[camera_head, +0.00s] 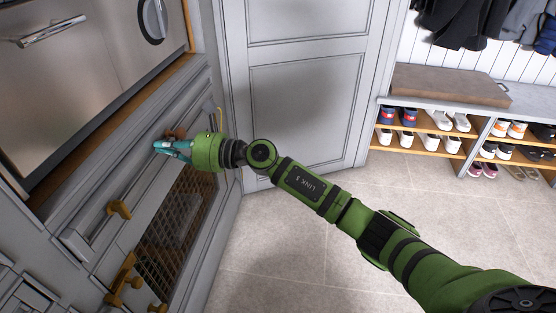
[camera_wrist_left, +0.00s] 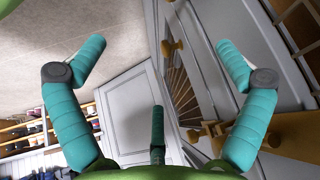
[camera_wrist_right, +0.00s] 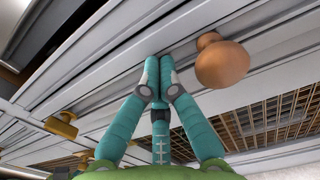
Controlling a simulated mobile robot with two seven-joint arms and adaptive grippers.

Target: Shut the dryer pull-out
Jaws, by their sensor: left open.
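The dryer pull-out looks to be the pale grey front (camera_head: 92,232) below the steel appliance. It carries a brass knob (camera_head: 118,210) and a copper-brown knob (camera_head: 180,133). How far it stands out is hard to tell. My right gripper (camera_head: 172,149) is at its far end. In the right wrist view my right gripper (camera_wrist_right: 152,68) has its teal fingers together with nothing between them, against or very close to the grey front, just left of the copper-brown knob (camera_wrist_right: 222,63). My left gripper (camera_wrist_left: 160,55) is open and empty in the left wrist view, outside the head view.
A mesh-fronted panel (camera_head: 178,222) lies below the front, with brass handles (camera_head: 122,280) nearby. A grey door (camera_head: 305,100) stands beyond. A shoe bench (camera_head: 440,86) is at the right. The tiled floor (camera_head: 290,240) between is clear.

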